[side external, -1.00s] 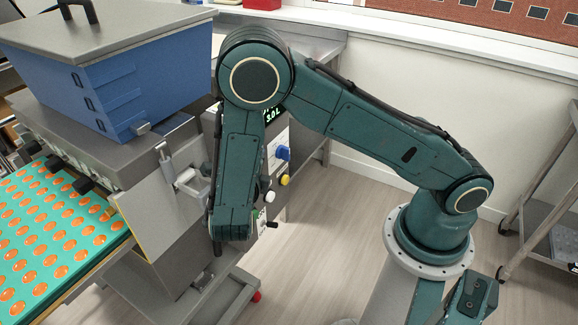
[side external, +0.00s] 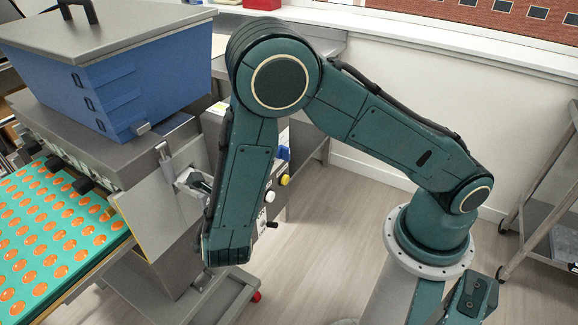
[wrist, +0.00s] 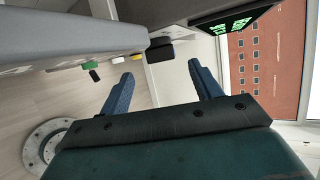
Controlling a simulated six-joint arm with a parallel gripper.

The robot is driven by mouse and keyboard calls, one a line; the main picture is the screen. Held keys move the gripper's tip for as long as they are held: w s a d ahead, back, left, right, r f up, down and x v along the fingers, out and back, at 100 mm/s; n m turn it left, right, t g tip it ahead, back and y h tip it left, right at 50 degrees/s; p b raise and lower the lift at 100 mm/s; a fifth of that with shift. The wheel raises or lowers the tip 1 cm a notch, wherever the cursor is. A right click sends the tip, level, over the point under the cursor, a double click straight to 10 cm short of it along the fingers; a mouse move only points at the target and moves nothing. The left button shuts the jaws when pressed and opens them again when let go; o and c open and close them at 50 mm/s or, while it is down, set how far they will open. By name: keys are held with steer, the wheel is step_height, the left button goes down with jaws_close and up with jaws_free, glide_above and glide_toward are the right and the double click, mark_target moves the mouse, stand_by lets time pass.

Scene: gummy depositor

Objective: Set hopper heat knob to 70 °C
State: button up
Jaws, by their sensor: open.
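No label is readable, so I cannot tell which is the hopper heat knob. The wrist view shows a dark knob (wrist: 160,49) on the panel and a tilted black display (wrist: 235,22) with green digits, too oblique to read. My gripper (wrist: 160,70) is open and empty. The dark knob lies ahead of its blue fingertips, in the gap between them and apart from them.
The blue hopper (side external: 130,80) stands on the depositor at the left. A tray (side external: 60,225) of orange gummies lies below it. A metal plate with a handle (side external: 195,180) is close to my arm. Open floor (side external: 320,250) lies to the right; a steel cart (side external: 545,225) stands far right.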

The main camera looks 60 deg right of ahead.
steer(key=shift+s+a+r, duration=0.2)
steer(key=shift+s+a, duration=0.05)
steer(key=shift+a, duration=0.25)
